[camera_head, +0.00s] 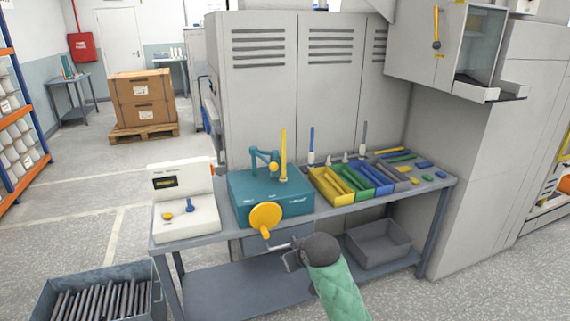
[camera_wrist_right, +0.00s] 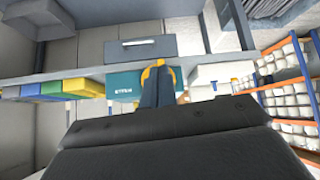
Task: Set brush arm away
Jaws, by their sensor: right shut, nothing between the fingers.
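A teal bobbin machine (camera_head: 270,199) stands on the grey bench, with a yellow handwheel (camera_head: 265,217) on its front. A small blue-teal jointed arm (camera_head: 264,157), which looks like the brush arm, sits on its top beside an upright yellow rod (camera_head: 283,155). My right gripper (camera_head: 288,258) is shut and empty, in front of the bench and below the handwheel. In the right wrist view my gripper (camera_wrist_right: 158,82) points toward the teal machine (camera_wrist_right: 124,82) and overlaps the yellow handwheel (camera_wrist_right: 153,68); contact cannot be told. My left gripper is not in view.
The bench (camera_head: 234,222) also holds a white control box (camera_head: 185,208) at left and a tray of yellow, green and blue bins (camera_head: 331,191) at right. A grey bin (camera_head: 379,245) stands on the lower shelf. A crate of dark rods (camera_head: 62,281) is at lower left.

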